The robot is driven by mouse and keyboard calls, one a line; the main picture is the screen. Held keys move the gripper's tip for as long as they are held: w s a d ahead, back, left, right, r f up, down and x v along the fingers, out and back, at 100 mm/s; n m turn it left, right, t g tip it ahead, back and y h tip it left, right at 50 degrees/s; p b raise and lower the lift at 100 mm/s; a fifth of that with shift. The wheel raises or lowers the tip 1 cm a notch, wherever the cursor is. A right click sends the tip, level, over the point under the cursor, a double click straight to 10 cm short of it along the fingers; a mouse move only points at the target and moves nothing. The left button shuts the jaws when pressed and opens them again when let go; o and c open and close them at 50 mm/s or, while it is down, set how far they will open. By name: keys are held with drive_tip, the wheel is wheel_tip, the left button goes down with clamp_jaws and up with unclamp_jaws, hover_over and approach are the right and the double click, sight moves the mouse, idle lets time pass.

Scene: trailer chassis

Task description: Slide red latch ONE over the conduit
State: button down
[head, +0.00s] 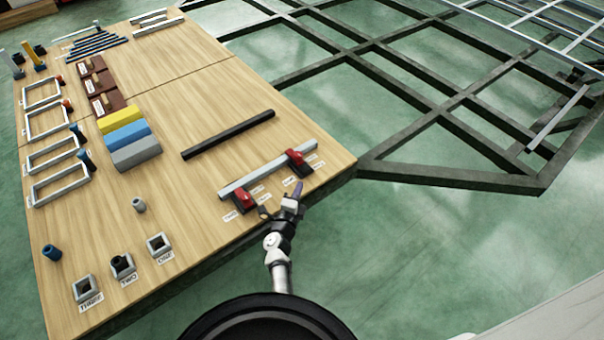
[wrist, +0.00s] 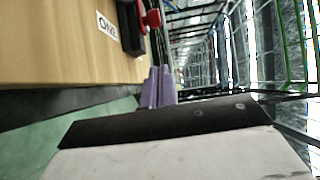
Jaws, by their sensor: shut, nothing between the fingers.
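A grey conduit (head: 262,172) lies along the table's right part, with a red latch on a black base at each end. One red latch (head: 295,156) is at its right end, the other (head: 243,197) at its left end. In the wrist view a red latch (wrist: 153,18) and its black base (wrist: 130,28) show at the top, beside a label (wrist: 107,24) that seems to read ONE. My gripper (head: 298,190) is shut and empty, just in front of the right latch near the table edge. Its purple fingertips (wrist: 158,88) show below the latch and appear apart from it.
A black bar (head: 228,134) lies behind the conduit. Small square blocks with labels (head: 160,246) stand at the table's near left. Yellow, blue and grey blocks (head: 128,138) lie further left. A dark chassis frame (head: 450,178) extends beyond the table to the right.

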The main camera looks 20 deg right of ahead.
drive_tip(key=shift+v, duration=1.35)
